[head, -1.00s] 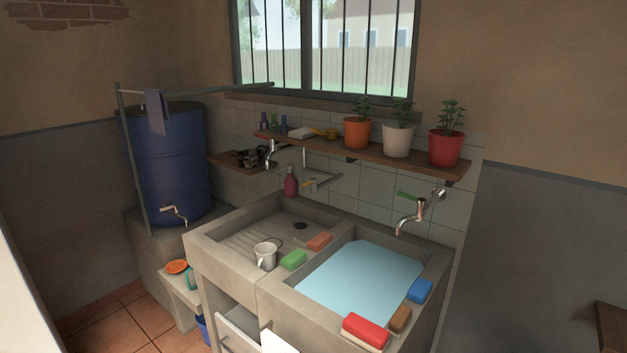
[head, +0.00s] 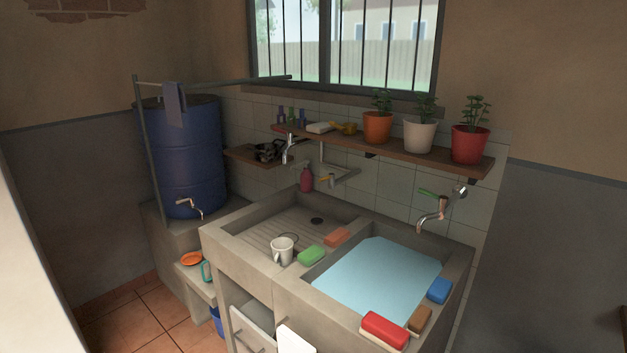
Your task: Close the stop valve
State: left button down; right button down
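A valve with a small yellow-orange lever (head: 325,179) sits on the grey pipe low on the tiled wall, behind the left basin. It is small, and I cannot tell for sure whether its lever stands open or closed. Another metal tap (head: 287,150) stands by the left end of the wooden shelf. I cannot tell for certain which fitting is the stop valve. Neither of my grippers is in view.
The double concrete sink (head: 262,283) has water (head: 375,275) in its right basin. A mug (head: 283,250), soaps and brushes lie on its rims. Potted plants stand on the shelf (head: 400,154). A blue barrel (head: 183,160) with a tap stands left. White panels (head: 253,328) are below.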

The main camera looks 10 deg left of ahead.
aim_at(331, 174)
jog(key=i+j+z, duration=0.2)
jog(key=j, duration=0.45)
jog(key=i+j+z, duration=0.2)
jog(key=j, duration=0.5)
jog(key=i+j+z, duration=0.25)
jog(key=j, duration=0.45)
jog(key=i+j+z, duration=0.2)
jog(key=j, duration=0.55)
jog(key=j+z, duration=0.2)
jog(key=j, duration=0.5)
jog(key=k, duration=0.05)
